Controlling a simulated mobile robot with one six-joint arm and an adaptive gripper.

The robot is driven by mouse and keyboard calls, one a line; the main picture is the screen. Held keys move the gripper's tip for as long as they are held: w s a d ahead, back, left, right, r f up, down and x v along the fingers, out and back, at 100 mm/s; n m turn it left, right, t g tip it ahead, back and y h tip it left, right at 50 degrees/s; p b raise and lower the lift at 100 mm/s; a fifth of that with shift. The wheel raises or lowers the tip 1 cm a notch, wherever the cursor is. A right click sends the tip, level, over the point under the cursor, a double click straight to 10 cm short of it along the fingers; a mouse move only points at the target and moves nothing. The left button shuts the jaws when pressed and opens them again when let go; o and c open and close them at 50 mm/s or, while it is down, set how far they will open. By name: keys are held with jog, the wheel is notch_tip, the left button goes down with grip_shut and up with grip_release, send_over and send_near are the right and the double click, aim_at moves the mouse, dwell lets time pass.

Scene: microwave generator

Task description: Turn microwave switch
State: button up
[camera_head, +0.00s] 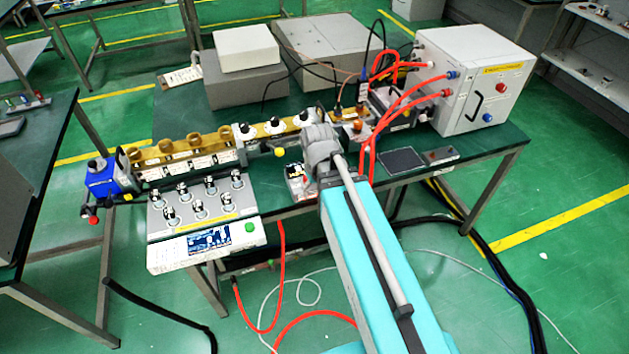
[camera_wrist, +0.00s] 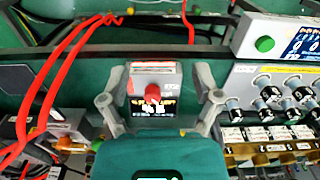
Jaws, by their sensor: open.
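A small box with a white face, a red marking and a dark display (camera_wrist: 153,108) sits at the bench's front edge. A red knob (camera_wrist: 152,93), which looks like the switch, stands out from it in the wrist view. In the head view a part of this box (camera_head: 295,183) shows left of my gripper (camera_head: 320,148). In the wrist view my gripper (camera_wrist: 161,84) is open, with one finger on each side of the box and knob. The fingers look apart from the knob. My wrist hides part of the box in the head view.
A panel with several metal knobs and a screen (camera_head: 209,240) stands left along the front edge. A brass waveguide row (camera_head: 190,155) lies behind it. Red hoses (camera_head: 368,148) run right of my gripper to a white cabinet (camera_head: 476,80). A dark pad (camera_head: 402,162) lies right.

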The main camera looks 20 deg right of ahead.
jog(key=shift+s+f+m+b, duration=0.15)
jog(key=shift+s+f+m, duration=0.1)
jog(key=shift+s+m, duration=0.25)
jog(key=shift+s+f+m+b, duration=0.2)
jog(key=shift+s+m, duration=0.1)
jog(key=shift+s, duration=0.4)
